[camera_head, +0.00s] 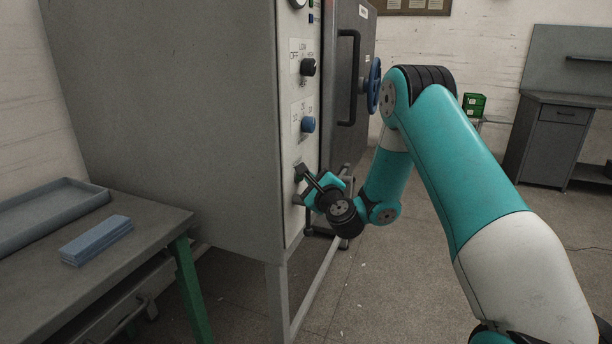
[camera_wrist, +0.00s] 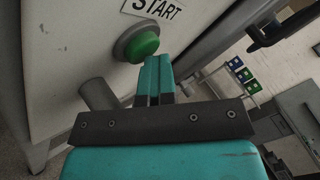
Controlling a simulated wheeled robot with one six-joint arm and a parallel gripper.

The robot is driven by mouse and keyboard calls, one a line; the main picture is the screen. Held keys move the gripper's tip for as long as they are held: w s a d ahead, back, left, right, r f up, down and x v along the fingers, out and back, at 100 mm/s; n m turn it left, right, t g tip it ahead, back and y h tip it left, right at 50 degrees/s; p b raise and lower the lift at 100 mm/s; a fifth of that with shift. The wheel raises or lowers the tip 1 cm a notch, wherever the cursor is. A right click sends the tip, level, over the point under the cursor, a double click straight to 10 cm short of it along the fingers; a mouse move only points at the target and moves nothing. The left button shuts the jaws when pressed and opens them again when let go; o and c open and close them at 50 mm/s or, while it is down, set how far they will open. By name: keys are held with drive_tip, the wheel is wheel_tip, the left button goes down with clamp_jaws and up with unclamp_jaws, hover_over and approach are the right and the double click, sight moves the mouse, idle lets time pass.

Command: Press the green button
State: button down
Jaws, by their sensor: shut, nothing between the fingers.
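The green button (camera_wrist: 141,47) shows in the wrist view, set in a grey round collar on the light panel, below a START label (camera_wrist: 153,9). My gripper (camera_wrist: 157,60) is shut and empty. Its fingertips appear just to the right of the button, close to it; I cannot tell whether they touch it. In the head view my gripper (camera_head: 300,184) is at the lower part of the cabinet's control panel (camera_head: 297,145). The green button is hidden there behind my gripper and wrist.
Above my gripper on the panel are a blue knob (camera_head: 308,124) and a black knob (camera_head: 308,67). A dark door with a black handle (camera_head: 348,78) and a blue handwheel (camera_head: 374,85) stands to the right. A bench with a tray (camera_head: 88,189) is at left.

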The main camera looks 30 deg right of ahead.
drive_tip(key=shift+a+b, duration=0.25)
drive_tip(key=shift+b, duration=0.2)
drive_tip(key=s+d+b, duration=0.4)
drive_tip(key=s+b, duration=0.1)
drive_tip(key=b, duration=0.1)
drive_tip(key=shift+b, duration=0.35)
drive_tip(key=shift+a, duration=0.1)
idle(0.6)
